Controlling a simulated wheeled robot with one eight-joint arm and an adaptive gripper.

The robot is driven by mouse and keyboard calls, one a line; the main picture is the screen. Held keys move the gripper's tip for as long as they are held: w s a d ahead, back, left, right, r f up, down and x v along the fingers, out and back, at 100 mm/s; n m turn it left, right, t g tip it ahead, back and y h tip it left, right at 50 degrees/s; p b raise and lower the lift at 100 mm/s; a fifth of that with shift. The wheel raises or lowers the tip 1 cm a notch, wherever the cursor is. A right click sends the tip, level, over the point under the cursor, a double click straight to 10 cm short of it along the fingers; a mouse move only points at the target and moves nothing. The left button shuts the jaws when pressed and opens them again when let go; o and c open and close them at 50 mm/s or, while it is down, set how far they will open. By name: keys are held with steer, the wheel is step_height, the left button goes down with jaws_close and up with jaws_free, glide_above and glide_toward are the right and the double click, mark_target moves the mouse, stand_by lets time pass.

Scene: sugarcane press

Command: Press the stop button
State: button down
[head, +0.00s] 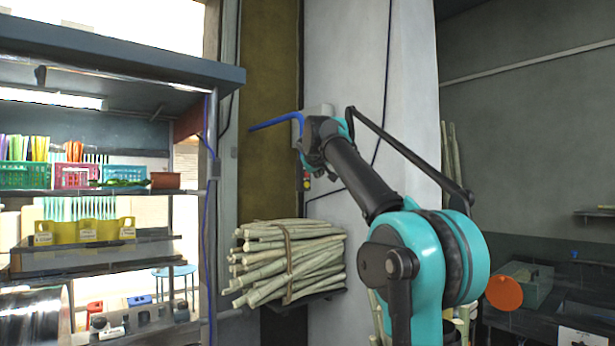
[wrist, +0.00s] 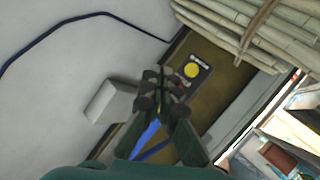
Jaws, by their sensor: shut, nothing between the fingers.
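A small control box (head: 306,180) is on the wall post, just below my gripper in the head view. It shows a small yellow spot and a red spot, likely the stop button (head: 307,185), too small to make out well.
A bundle of cane (head: 288,262) sits on a ledge below the box. A blue pipe (head: 272,122) and a pale wall box (wrist: 110,101) are close to my gripper. A shelf unit (head: 110,190) with baskets stands at the left.

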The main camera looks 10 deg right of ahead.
steer(key=shift+w+a, duration=0.4)
steer(key=shift+w, duration=0.3)
steer(key=shift+w+a, duration=0.4)
steer(key=shift+w, duration=0.3)
steer(key=shift+w+a, duration=0.1)
stand_by(0.4)
steer(key=shift+w+a, duration=0.1)
steer(key=shift+w, duration=0.15)
steer(key=shift+w+a, duration=0.25)
steer(key=shift+w, duration=0.15)
stand_by(0.8)
steer(key=shift+s+d, duration=0.1)
steer(key=shift+s, duration=0.05)
steer(key=shift+s+d, duration=0.35)
steer(key=shift+s, duration=0.25)
steer(key=shift+s, duration=0.1)
steer(key=s, duration=0.1)
steer(key=s+d, duration=0.2)
steer(key=s, duration=0.1)
steer(key=shift+s+d, duration=0.1)
steer(key=shift+d, duration=0.15)
stand_by(0.3)
